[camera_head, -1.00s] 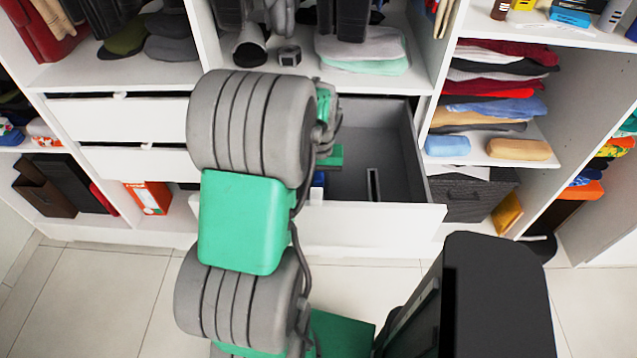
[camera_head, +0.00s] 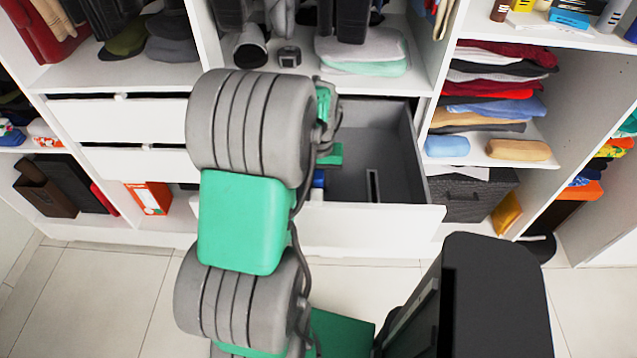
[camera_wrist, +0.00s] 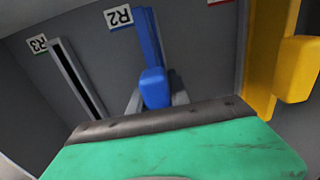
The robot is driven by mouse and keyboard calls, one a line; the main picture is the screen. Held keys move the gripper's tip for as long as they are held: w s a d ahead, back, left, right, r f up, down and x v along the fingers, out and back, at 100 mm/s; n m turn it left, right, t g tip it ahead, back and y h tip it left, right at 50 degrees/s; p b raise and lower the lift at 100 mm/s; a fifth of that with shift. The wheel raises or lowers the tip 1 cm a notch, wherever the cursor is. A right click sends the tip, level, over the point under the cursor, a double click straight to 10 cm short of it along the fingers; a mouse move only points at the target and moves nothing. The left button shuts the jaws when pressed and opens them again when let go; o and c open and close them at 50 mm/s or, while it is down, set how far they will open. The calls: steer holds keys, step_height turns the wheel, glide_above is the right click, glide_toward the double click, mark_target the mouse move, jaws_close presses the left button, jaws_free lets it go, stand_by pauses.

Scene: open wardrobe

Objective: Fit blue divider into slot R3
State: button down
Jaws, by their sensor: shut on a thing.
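In the wrist view the blue divider (camera_wrist: 150,45) stands at the slot labelled R2, and its rounded blue tab (camera_wrist: 155,88) is against the dark pad of my gripper (camera_wrist: 158,107). My gripper is shut on the blue divider; the far finger and the contact are mostly hidden. Slot R3 (camera_wrist: 78,78), a narrow grey-edged slot, is empty to the left in the wrist view. In the head view my arm hides most of my gripper (camera_head: 329,156); a bit of blue (camera_head: 318,180) shows below it, inside the open drawer.
A yellow divider (camera_wrist: 265,60) stands close by on the right in the wrist view. In the head view the open drawer (camera_head: 410,160) has bare floor and an empty slot (camera_head: 373,184) right of my gripper. A shelf of clothes (camera_head: 310,75) hangs above the drawer.

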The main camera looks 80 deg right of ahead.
steer(key=shift+r+p, duration=0.6)
steer(key=shift+r, duration=0.25)
stand_by(0.6)
steer(key=shift+r+p, duration=1.35)
steer(key=shift+r, duration=0.6)
steer(key=shift+r, duration=0.35)
steer(key=shift+s+d+r+p, duration=0.1)
steer(key=shift+s+r+p, duration=0.1)
steer(key=shift+r+p, duration=0.75)
steer(key=s+d+f, duration=0.1)
steer(key=s+d, duration=0.2)
steer(key=s, duration=1.1)
steer(key=shift+s+f+b, duration=0.15)
steer(key=shift+f+b, duration=0.1)
steer(key=shift+b, duration=0.2)
steer(key=shift+f+b, duration=1.5)
steer(key=shift+f, duration=0.9)
